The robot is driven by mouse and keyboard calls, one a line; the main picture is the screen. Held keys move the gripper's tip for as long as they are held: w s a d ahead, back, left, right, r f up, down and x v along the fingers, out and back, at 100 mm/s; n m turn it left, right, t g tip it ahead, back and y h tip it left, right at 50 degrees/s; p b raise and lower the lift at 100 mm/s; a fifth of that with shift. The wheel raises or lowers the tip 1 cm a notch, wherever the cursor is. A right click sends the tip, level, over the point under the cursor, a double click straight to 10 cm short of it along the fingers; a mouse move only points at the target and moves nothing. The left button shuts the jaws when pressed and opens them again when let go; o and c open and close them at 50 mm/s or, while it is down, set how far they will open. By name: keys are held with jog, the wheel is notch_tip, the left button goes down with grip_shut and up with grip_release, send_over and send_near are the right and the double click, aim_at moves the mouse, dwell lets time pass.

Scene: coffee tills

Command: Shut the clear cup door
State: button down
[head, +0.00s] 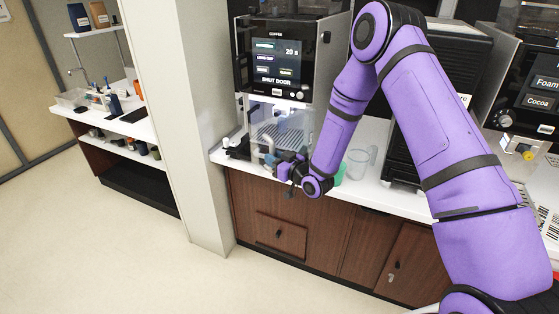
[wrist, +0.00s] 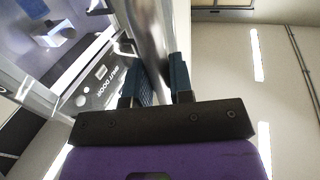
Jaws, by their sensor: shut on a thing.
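The coffee machine (head: 278,62) stands on the counter, and its screen reads "SHUT DOOR". The clear cup door (head: 284,122) covers part of the lit bay below the screen; I cannot tell how far open it stands. My gripper (head: 283,160) is low in front of the bay, partly hidden by my wrist. In the wrist view, its two dark blue fingers (wrist: 160,82) are shut on a shiny silver bar (wrist: 148,35), which looks like the door's handle. The machine's front panel (wrist: 98,88) shows to the left of the bar.
A clear jug (head: 359,163) and a green cup (head: 340,174), partly hidden by my arm, stand on the counter (head: 378,187) to the right. A dark machine (head: 438,95) stands beyond them. A pale pillar (head: 192,120) rises left of the counter. The floor in front is clear.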

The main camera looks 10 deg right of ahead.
jog(key=shift+s+a+x, duration=0.1)
jog(key=shift+a+x, duration=0.05)
jog(key=shift+x, duration=0.7)
jog(key=shift+s+a+x, duration=0.15)
jog(key=shift+a+x, duration=0.05)
jog(key=shift+x, duration=0.65)
jog(key=c, duration=0.9)
grip_release()
